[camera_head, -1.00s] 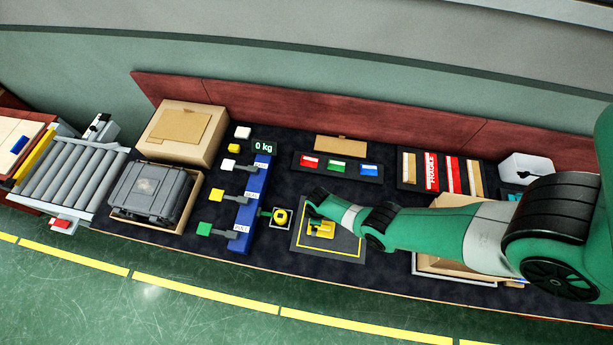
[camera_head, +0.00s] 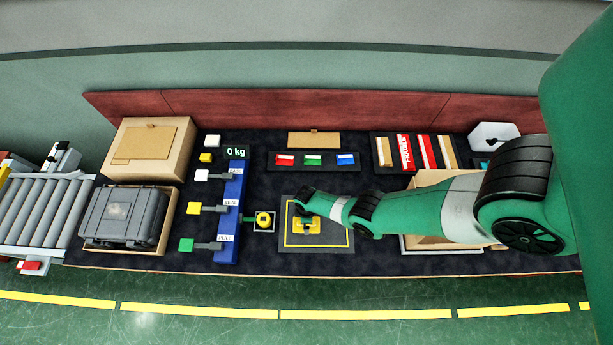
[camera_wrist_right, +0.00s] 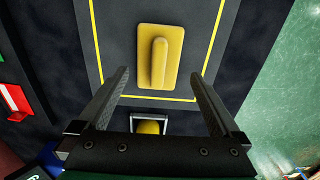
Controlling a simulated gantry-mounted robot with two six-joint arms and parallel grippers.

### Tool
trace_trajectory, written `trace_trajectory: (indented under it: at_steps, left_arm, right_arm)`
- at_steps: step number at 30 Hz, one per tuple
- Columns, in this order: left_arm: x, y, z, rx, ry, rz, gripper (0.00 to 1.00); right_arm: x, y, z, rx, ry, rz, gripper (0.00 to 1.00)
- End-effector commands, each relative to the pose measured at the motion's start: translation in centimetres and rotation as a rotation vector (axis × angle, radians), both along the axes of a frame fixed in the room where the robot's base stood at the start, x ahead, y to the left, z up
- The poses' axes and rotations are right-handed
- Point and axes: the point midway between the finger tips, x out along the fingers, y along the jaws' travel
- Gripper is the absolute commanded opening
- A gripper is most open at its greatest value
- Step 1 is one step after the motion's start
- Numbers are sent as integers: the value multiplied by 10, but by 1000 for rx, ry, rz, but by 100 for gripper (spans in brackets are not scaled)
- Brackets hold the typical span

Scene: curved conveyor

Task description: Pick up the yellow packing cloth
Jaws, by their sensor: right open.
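The yellow packing cloth (camera_head: 312,226) lies on a dark mat (camera_head: 342,243) with a yellow outline, and my right wrist partly covers it in the head view. In the right wrist view the cloth (camera_wrist_right: 172,75) is a flat yellow rectangle with a raised ridge along its middle. My right gripper (camera_wrist_right: 159,75) is open and empty. Its two fingers appear on either side of the cloth's lower part, apart from it. The height between fingertips and cloth is hard to tell. My left gripper is not in view.
A yellow-topped button (camera_head: 263,220) stands just left of the mat. A blue rack (camera_head: 231,215) with coloured tags is further left. A tray (camera_head: 330,168) with red, green and blue pieces lies behind the mat. An open cardboard box (camera_head: 425,182) is to the right, partly behind my arm.

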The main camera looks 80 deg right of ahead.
Motion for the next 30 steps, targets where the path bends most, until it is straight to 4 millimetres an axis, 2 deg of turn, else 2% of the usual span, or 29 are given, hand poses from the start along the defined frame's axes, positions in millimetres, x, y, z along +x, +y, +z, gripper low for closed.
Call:
trace_trajectory:
  at_steps: [6, 9, 18, 27, 29, 30]
  left_arm:
    - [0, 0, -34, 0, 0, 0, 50]
    - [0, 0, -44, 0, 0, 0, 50]
    - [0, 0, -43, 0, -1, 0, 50]
    - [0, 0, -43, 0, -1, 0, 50]
    - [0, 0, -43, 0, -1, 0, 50]
    - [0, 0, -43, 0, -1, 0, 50]
  right_arm:
    - [1, -3, -38, 1, 1, 0, 100]
    - [1, -3, -50, 0, 1, 0, 100]
    - [1, -2, -50, -1, 0, 0, 98]
    - [1, -2, -50, -1, 0, 0, 44]
    - [1, -2, -50, -1, 0, 0, 33]
    - [1, -2, -50, -1, 0, 0, 32]
